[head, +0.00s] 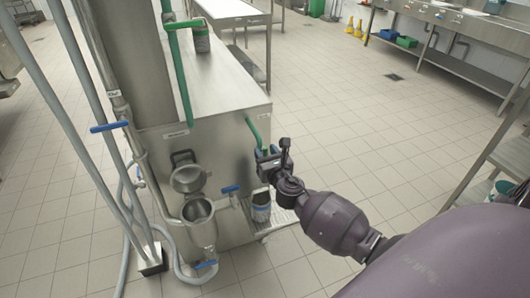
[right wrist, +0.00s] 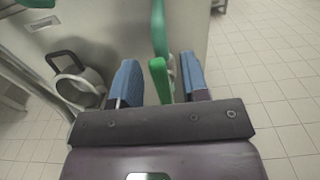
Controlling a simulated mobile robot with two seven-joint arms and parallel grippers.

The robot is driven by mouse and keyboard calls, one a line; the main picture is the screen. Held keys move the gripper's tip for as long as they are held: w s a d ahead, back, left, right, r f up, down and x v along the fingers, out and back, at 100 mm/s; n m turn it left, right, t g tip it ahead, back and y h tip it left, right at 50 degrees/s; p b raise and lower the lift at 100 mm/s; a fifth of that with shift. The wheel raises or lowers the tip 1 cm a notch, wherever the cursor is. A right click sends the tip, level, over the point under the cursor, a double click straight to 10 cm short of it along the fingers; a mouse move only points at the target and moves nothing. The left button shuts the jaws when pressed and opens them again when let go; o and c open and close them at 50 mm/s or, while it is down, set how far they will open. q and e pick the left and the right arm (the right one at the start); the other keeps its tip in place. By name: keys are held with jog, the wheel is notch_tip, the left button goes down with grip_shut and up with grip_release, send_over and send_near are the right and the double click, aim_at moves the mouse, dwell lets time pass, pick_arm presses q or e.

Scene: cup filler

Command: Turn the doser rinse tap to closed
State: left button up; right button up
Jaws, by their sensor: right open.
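My right gripper (head: 267,155) is open beside the front right corner of the steel machine (head: 225,90). In the right wrist view its two blue fingers (right wrist: 165,78) stand apart on either side of a green lever (right wrist: 159,80). The lever lies between them, nearer the left finger; I see no clear contact. In the head view a green pipe (head: 254,130) comes down from the machine's front edge to the gripper, which hides its lower end. The lever's open or closed position cannot be told. My left gripper is not in view.
A steel hopper (head: 198,211) with its lid raised stands left of the gripper. Blue-handled taps sit on a pipe (head: 109,126), beside the hopper (head: 230,189) and below it (head: 205,264). A blue-and-white container (head: 261,206) stands below the gripper.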

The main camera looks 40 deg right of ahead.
jog(key=shift+w+d, duration=0.1)
jog(key=shift+w, duration=0.2)
jog(key=shift+c, duration=0.3)
grip_shut()
